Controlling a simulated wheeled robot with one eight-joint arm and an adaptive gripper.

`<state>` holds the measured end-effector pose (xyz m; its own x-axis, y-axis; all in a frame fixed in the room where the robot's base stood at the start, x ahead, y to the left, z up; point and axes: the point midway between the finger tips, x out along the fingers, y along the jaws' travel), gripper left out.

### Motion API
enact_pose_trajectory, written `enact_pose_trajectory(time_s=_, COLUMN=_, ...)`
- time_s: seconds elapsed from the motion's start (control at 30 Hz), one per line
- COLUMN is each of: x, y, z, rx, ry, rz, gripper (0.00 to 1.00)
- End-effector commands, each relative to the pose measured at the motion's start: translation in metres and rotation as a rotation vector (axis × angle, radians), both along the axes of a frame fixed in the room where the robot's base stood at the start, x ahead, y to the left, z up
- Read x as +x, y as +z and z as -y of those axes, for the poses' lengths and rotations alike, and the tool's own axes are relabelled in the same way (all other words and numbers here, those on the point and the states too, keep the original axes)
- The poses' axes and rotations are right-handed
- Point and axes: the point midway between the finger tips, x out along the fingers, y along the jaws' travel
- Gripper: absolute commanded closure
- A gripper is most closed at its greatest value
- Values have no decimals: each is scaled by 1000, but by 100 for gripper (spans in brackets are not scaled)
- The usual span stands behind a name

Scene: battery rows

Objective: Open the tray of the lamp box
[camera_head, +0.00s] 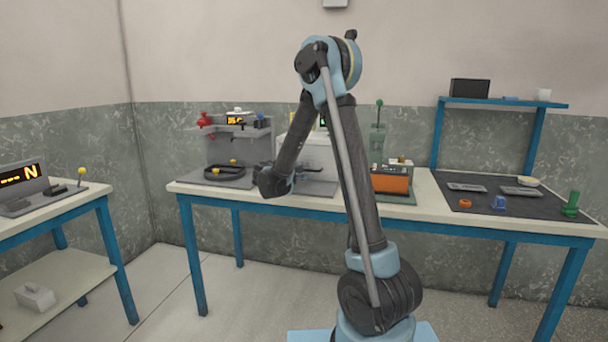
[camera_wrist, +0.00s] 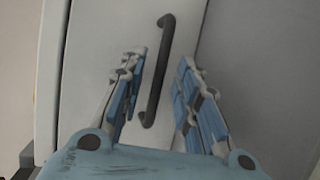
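A pale box (camera_head: 318,153) stands on the long table, partly hidden behind my arm. In the wrist view a flat pale front panel (camera_wrist: 100,50) carries a dark bar handle (camera_wrist: 156,75), seen slightly tilted. My gripper (camera_wrist: 162,60) is open, with the handle between its two blue-padded fingers in the picture; a gap shows on each side. I cannot tell how deep the handle sits between the fingers. In the head view my gripper (camera_head: 295,180) is at the front of the pale box. No tray can be made out as open, and no lamp shows clearly.
Left of the box is a grey station (camera_head: 238,150) with a red part and a dark ring. Right of it stands an orange-fronted unit (camera_head: 389,184). A dark mat (camera_head: 500,182) holds small parts under a blue shelf (camera_head: 500,102). A side table (camera_head: 75,205) stands at left.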

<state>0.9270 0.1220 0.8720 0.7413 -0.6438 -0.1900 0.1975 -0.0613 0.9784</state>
Motion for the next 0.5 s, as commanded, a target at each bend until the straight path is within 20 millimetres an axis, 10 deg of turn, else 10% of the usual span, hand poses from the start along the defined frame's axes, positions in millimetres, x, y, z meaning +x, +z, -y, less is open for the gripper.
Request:
enact_pose_trajectory(time_s=0.27, x=1, y=0, z=1, rx=0, ry=0, rz=0, gripper=70)
enact_pose_trajectory(time_s=0.4, x=1, y=0, z=1, rx=0, ry=0, rz=0, gripper=100)
enact_pose_trajectory(time_s=0.5, x=1, y=0, z=1, rx=0, ry=0, rz=0, gripper=100)
